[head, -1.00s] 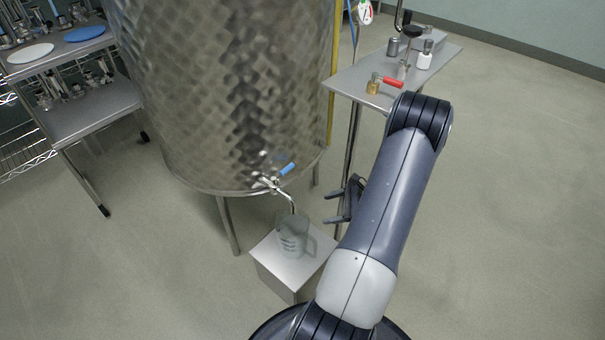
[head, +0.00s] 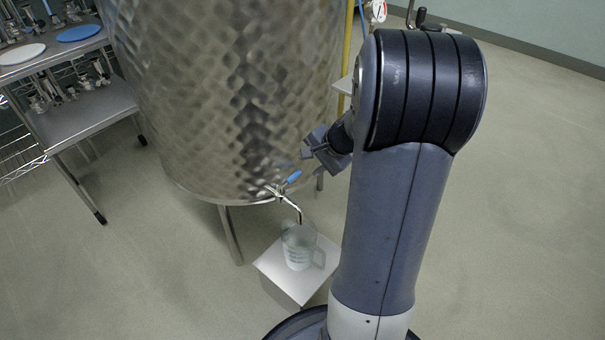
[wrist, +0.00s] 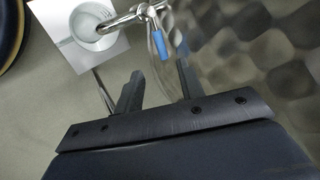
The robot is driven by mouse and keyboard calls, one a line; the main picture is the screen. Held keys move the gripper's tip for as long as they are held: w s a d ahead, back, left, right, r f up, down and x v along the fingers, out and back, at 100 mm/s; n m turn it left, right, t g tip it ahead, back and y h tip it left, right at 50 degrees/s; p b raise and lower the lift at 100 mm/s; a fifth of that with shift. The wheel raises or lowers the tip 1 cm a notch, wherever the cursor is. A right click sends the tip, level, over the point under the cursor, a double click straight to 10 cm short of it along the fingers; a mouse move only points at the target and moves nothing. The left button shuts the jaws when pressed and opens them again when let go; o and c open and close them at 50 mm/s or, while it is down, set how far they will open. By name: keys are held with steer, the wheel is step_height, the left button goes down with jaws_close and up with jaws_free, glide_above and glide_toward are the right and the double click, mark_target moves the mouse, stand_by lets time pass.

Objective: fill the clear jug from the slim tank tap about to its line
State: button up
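The clear jug (head: 298,250) stands upright on a small block under the tap's curved spout (head: 296,208). It also shows in the wrist view (wrist: 90,22); I cannot tell whether it holds liquid. The tap (head: 277,190) is low on the steel tank (head: 225,100) and has a blue lever (head: 293,176). The lever (wrist: 162,45) appears beyond my fingertips in the wrist view. My gripper (head: 312,150) is open and empty, just above and right of the lever in the head view. Its two fingers (wrist: 160,82) are apart, with no contact visible.
The block (head: 272,268) bearing the jug stands on the floor by a tank leg (head: 231,235). A shelf rack (head: 80,120) with fittings and plates is at the left. My arm hides most of the side table at the right. Open floor lies at the left and right.

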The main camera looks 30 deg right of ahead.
mark_target(294, 177)
steer(key=b+x, duration=0.3)
steer(key=x, duration=0.7)
steer(key=shift+f, duration=0.15)
steer(key=shift+c, duration=0.4)
steer(key=shift+s, duration=0.1)
jaws_close()
